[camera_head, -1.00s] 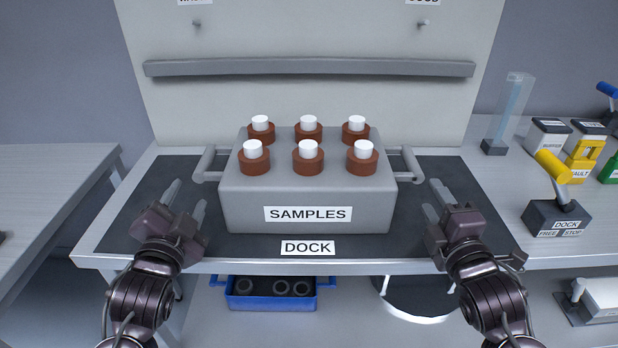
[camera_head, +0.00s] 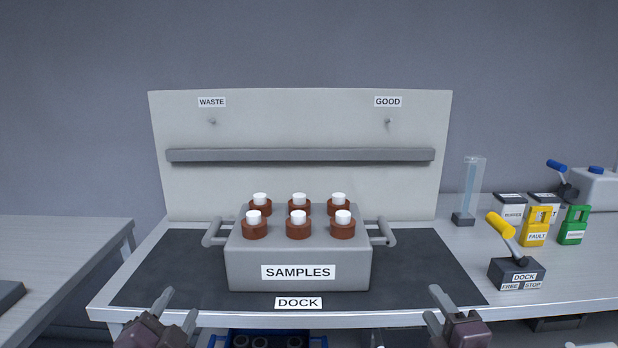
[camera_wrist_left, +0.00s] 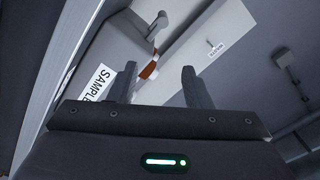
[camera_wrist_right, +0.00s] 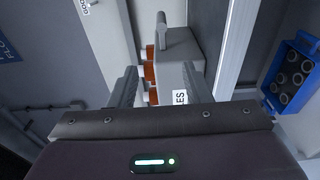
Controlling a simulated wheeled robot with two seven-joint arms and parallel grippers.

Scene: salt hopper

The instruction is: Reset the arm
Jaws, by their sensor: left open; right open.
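My left gripper (camera_head: 176,312) is open and empty at the front edge of the table, to the left of the DOCK label. My right gripper (camera_head: 449,304) is open and empty at the front edge on the right. The grey SAMPLES box (camera_head: 350,272) sits on the dark mat (camera_head: 180,270) between them, apart from both grippers. It has a handle on each side and holds several brown bottles with white caps (camera_head: 298,225). The box also shows beyond the fingers in the left wrist view (camera_wrist_left: 118,48) and the right wrist view (camera_wrist_right: 180,50).
A panel (camera_head: 300,120) with WASTE and GOOD hooks and a ledge stands behind the box. At right are a yellow-handled DOCK lever (camera_head: 515,272), a yellow FAULT tag (camera_head: 538,228), a green tag (camera_head: 573,226) and a clear tube (camera_head: 472,185). A blue tray (camera_wrist_right: 292,75) lies below.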

